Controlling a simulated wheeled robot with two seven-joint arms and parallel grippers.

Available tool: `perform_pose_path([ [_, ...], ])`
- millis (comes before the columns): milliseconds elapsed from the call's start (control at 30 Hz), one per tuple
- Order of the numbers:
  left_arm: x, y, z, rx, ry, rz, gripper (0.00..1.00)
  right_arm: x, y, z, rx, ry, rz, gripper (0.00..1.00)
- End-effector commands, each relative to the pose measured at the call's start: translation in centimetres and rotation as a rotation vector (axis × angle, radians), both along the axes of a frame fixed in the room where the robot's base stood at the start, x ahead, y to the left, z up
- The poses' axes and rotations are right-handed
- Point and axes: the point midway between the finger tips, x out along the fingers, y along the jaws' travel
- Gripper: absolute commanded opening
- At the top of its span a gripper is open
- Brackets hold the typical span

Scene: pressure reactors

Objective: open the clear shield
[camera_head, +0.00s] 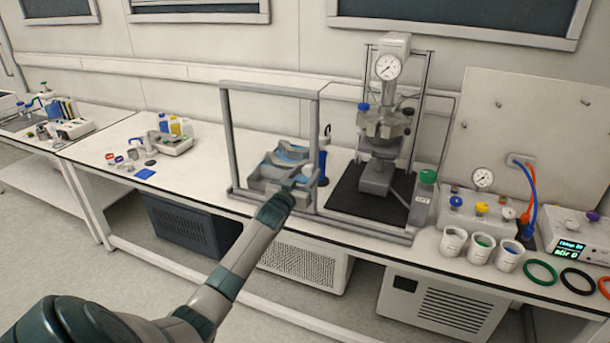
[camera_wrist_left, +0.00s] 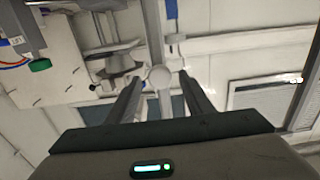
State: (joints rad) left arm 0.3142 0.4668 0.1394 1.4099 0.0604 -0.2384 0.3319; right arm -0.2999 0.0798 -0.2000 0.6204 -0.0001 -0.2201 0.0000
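The clear shield (camera_head: 270,89) is a grey upright frame on the bench, left of the reactor (camera_head: 383,130). Its pane is hardly visible. A pale round knob (camera_head: 308,170) shows low near its right post. My left gripper (camera_head: 300,183) is at that knob, in front of the frame. In the left wrist view, the two fingers of the left gripper (camera_wrist_left: 160,84) stand apart, with the knob (camera_wrist_left: 159,77) between their tips. I cannot tell whether they touch it. A grey post runs up beyond it. My right gripper is not in view.
A blue and grey tray (camera_head: 285,165) sits behind the frame. White cups (camera_head: 480,248) and coloured rings (camera_head: 540,272) lie at the right front of the bench (camera_head: 110,150). A panel with a gauge (camera_head: 482,178) stands at right.

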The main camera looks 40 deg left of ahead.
Motion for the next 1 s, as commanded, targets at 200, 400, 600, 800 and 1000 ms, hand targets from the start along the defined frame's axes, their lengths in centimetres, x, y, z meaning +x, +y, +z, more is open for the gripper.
perform_pose_path([
  [200, -0.1, -0.1, -0.1, 0.0, 0.001, 0.0, 0.47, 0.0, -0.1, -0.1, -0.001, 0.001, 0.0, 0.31],
  [400, -1.0, -0.3, -0.2, -0.001, 0.001, 0.0, 0.47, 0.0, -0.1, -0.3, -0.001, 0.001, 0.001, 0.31],
  [600, -3.1, -1.0, -0.3, 0.0, 0.001, -0.001, 0.47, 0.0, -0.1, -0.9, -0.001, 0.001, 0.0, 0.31],
  [800, -6.1, -1.8, -0.4, 0.0, 0.001, -0.001, 0.47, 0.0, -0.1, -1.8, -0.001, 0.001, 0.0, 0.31],
  [1000, -9.5, -2.8, -0.4, 0.0, 0.001, -0.001, 0.47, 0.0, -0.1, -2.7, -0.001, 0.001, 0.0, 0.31],
])
